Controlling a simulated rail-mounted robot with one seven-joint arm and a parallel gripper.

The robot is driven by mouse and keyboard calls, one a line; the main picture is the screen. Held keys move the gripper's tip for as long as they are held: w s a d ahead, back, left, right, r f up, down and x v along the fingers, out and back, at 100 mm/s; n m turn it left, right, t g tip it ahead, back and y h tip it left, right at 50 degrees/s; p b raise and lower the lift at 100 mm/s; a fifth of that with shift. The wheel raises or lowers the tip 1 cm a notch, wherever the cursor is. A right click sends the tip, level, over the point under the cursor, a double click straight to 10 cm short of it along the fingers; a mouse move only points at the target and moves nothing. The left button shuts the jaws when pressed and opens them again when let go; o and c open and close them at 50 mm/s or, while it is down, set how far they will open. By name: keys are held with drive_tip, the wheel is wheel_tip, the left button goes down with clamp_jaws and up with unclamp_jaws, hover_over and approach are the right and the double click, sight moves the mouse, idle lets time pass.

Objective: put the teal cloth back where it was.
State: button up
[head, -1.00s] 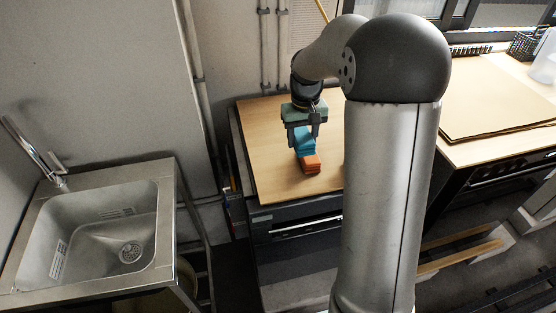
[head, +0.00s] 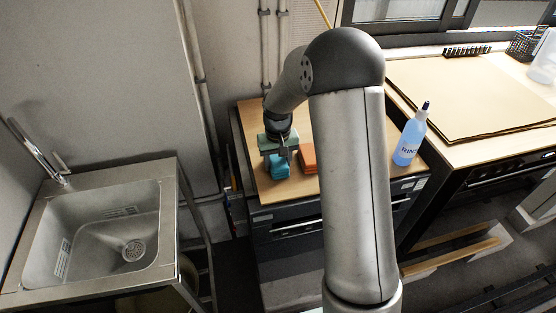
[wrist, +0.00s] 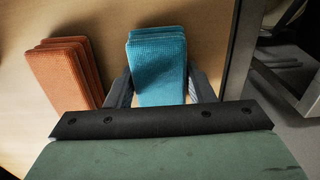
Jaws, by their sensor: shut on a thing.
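The teal cloth (head: 279,167) is a folded, textured stack just below my gripper (head: 277,157) in the head view, low over or on the wooden top near its left end. In the wrist view the teal cloth (wrist: 157,65) sits between the two fingers of my gripper (wrist: 160,88), which are shut on it. I cannot tell whether its underside touches the wood. An orange folded cloth (wrist: 66,72) lies to the left in the wrist view, apart from the teal one; in the head view this orange cloth (head: 308,157) is right of it, partly hidden by my arm.
A steel sink (head: 95,235) stands to the left, with a gap between. A counter with a large flat board (head: 470,95) is at the right. Bare wood lies behind the cloths.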

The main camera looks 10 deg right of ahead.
sight(278, 159)
drive_tip(key=shift+f, duration=0.2)
drive_tip(key=o, duration=1.1)
drive_tip(key=shift+r, duration=0.15)
wheel_tip(278, 159, up, 12)
drive_tip(key=b, duration=0.1)
drive_tip(key=s, duration=2.9)
drive_tip(key=shift+s+a+r+t, duration=0.15)
drive_tip(key=shift+s+a+t, duration=0.05)
drive_tip(key=shift+t, duration=0.1)
